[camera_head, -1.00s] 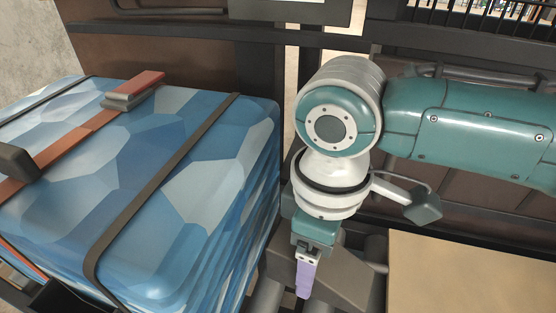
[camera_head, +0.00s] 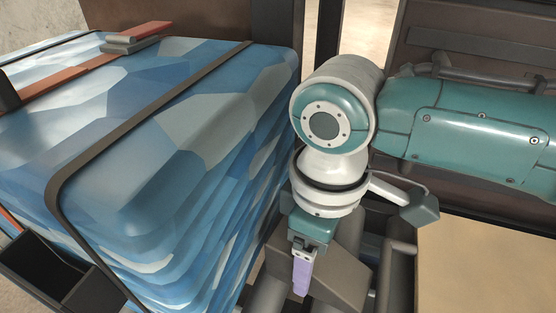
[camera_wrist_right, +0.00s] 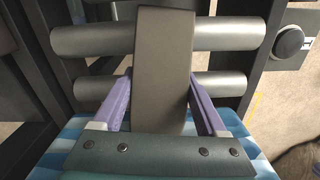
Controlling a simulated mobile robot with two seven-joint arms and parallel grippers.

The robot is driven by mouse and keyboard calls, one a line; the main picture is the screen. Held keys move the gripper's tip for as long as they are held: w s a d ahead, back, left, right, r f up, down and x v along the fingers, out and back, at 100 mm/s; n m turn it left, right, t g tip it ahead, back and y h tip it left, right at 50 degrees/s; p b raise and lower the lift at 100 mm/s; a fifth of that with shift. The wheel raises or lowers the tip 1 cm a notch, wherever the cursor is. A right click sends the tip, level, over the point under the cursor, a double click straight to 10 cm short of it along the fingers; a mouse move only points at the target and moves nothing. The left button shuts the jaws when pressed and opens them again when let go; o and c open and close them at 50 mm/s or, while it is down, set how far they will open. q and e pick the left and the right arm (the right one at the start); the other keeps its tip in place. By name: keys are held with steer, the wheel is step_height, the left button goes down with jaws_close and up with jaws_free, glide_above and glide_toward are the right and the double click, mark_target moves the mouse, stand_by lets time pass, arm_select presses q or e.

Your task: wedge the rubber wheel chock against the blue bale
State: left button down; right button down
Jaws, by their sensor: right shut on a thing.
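The blue bale (camera_head: 150,130), faceted in blues and greys, fills the left of the head view. Its blue surface also shows at the bottom of the wrist view (camera_wrist_right: 62,135). My right gripper (camera_head: 302,280) points down just right of the bale's side. Its purple fingers are shut on the grey-brown rubber wheel chock (camera_wrist_right: 163,60), one on each side. The chock also shows behind the fingers in the head view (camera_head: 338,278), low over grey rollers. Whether it touches the bale or rollers is unclear. My left gripper is out of view.
Grey rollers (camera_wrist_right: 92,40) run beneath the chock. Dark straps (camera_head: 130,135) and an orange-brown band (camera_head: 65,82) cross the bale. A tan panel (camera_head: 490,270) lies at lower right. Dark frame posts (camera_head: 277,30) stand behind the bale.

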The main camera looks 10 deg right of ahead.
steer(key=shift+f, duration=0.4)
stand_by(0.4)
jaws_free()
